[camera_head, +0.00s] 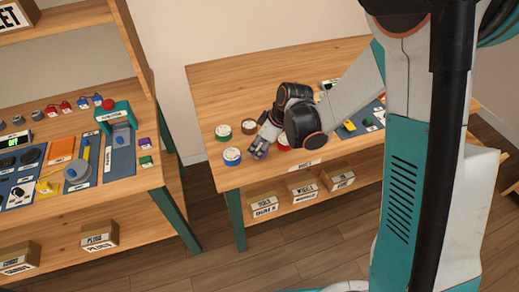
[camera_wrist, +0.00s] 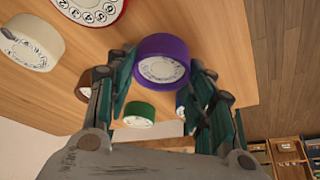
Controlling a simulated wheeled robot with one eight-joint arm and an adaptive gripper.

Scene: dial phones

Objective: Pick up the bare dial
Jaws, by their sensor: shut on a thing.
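My gripper (camera_head: 257,147) is at the left end of the table, close to its front edge. Its fingers (camera_wrist: 163,84) are shut on a purple dial (camera_wrist: 162,48), a round puck with a white face, which also shows below the fingers in the head view (camera_head: 261,155). The purple face looks plainer than the numbered red dial (camera_wrist: 90,10), but its details are too small to be sure it is the bare one. I cannot tell whether it is clear of the table. A cream dial (camera_wrist: 30,42) and a green dial (camera_wrist: 138,115) are nearby.
On the table (camera_head: 230,84), a blue dial (camera_head: 231,156), a brown dial (camera_head: 248,127) and the green dial (camera_head: 223,131) stand left of my gripper. The red dial (camera_head: 283,143) is just right. Labelled boxes (camera_head: 263,203) sit on the shelf below. A workbench (camera_head: 80,200) stands left.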

